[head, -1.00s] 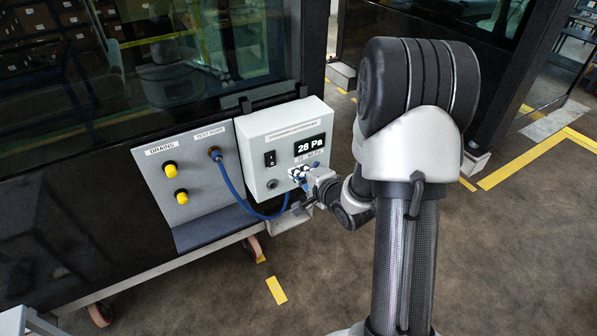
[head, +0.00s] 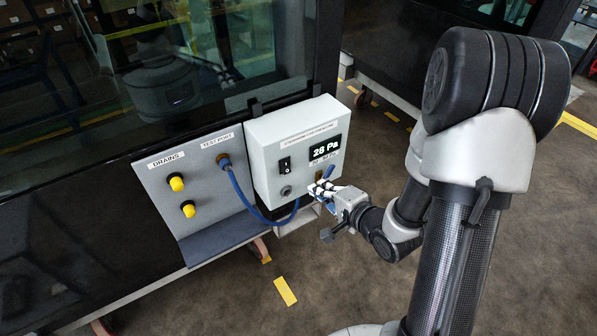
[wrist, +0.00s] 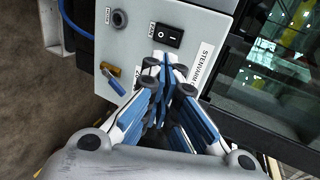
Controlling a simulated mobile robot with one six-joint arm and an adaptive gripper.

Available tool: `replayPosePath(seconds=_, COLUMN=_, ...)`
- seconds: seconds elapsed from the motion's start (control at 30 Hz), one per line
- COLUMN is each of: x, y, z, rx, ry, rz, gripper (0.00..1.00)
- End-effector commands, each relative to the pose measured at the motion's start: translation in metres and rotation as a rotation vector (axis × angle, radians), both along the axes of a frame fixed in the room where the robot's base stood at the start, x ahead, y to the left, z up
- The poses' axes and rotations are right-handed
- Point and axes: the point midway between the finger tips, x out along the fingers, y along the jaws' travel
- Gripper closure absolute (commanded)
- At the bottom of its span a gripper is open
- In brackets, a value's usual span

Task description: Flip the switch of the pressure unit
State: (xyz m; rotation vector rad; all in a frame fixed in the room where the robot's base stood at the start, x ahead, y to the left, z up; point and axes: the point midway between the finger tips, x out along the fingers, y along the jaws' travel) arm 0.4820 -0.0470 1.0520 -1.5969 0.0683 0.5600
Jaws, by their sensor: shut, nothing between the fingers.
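The pressure unit (head: 262,150) is a pale grey box with a display (head: 325,150) reading 28 Pa. Its black rocker switch (head: 285,165) is on the left of the front face. In the wrist view the rocker switch (wrist: 167,36) shows white marks, just beyond my fingertips. My gripper (head: 322,190) is shut and empty, at the lower right of the box front, right of and below the switch. In the wrist view my gripper (wrist: 163,64) hides the display. I cannot tell whether the tips touch the box.
A blue lever (wrist: 114,83) sits beside my fingers on the box front. A round port (head: 286,190) is below the switch. A blue hose (head: 240,196) loops from the test port on the side panel (head: 158,212), which has two yellow drain knobs (head: 176,182).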

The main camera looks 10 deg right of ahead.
Motion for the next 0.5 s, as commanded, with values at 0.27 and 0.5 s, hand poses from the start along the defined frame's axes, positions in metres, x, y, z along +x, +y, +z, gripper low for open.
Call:
replayPosePath(seconds=0.27, x=0.01, y=0.003, z=-0.009, rx=-0.004, ry=-0.003, rz=0.002, gripper=1.0)
replayPosePath(seconds=0.5, x=0.036, y=0.013, z=-0.02, rx=-0.002, ry=-0.002, rz=0.005, gripper=1.0)
